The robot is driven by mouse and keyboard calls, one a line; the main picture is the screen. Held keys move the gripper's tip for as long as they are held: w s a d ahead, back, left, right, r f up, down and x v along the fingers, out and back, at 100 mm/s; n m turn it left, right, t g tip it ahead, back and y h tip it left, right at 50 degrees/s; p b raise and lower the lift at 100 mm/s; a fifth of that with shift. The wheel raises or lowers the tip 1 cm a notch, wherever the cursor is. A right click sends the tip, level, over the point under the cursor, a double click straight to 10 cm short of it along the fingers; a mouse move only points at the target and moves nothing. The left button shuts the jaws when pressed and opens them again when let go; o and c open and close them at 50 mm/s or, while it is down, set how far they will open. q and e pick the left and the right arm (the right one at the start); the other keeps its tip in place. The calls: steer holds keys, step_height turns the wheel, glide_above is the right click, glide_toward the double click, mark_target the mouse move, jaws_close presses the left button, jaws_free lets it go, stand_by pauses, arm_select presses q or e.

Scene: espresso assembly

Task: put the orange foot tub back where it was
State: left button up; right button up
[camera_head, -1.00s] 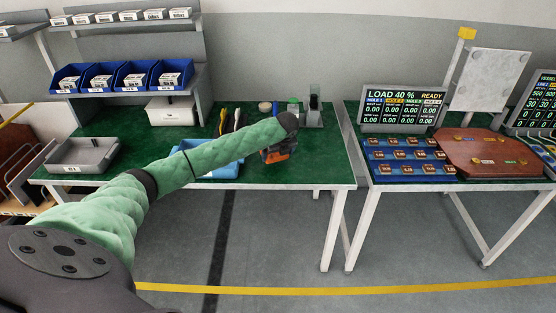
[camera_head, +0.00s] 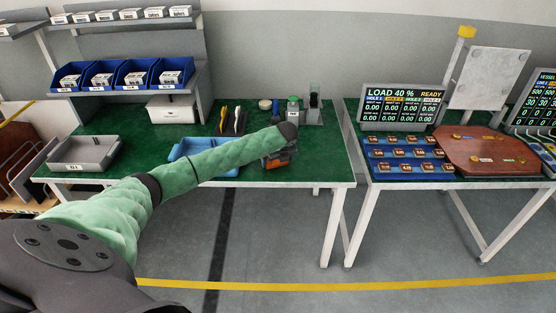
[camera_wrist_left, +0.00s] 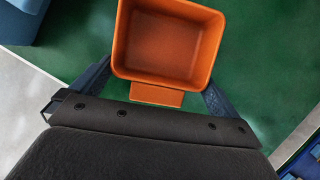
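The orange foot tub (camera_wrist_left: 166,45) is an open, empty box with a small tab on its near side, seen from above in the left wrist view. In the head view, a little of the tub (camera_head: 276,163) shows near the green table's front edge, partly hidden by my gripper. My left gripper (camera_wrist_left: 160,88) has one finger against each side of the tub and appears shut on it. The fingertips are hidden behind its walls. The tub is at or just above the mat; I cannot tell if it touches. My right gripper is not in view.
A blue tray (camera_head: 222,170) lies left of the tub, partly behind my arm. A grey bin (camera_head: 84,153) stands at the left. The green mat (camera_head: 325,160) is clear to the right.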

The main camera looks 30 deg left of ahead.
arm_select(q)
steer(key=shift+d+r, duration=0.1)
steer(key=shift+r, duration=0.15)
steer(key=b+v, duration=0.3)
steer(key=v, duration=0.8)
steer(key=s+d+f+n+h, duration=0.2)
steer(key=s+d+f+n, duration=0.3)
steer(key=s+d+f, duration=0.55)
steer(key=s+d+f+n+h, duration=0.2)
steer(key=s+d+f+n, duration=0.35)
steer(key=d+f, duration=0.8)
steer(key=s+d+f+n, duration=0.1)
steer(key=s+f+n, duration=0.3)
steer(key=s+f, duration=0.4)
steer(key=s+d+f+n+g, duration=0.1)
steer(key=s+f+n, duration=0.3)
steer(key=s, duration=1)
steer(key=s+d+f+n, duration=0.2)
steer(key=s+f+n, duration=0.2)
steer(key=s+f, duration=0.7)
steer(key=shift+s+d+f+n+h, duration=0.3)
steer(key=shift+s+d+f+n, duration=0.05)
steer(key=shift+s, duration=0.2)
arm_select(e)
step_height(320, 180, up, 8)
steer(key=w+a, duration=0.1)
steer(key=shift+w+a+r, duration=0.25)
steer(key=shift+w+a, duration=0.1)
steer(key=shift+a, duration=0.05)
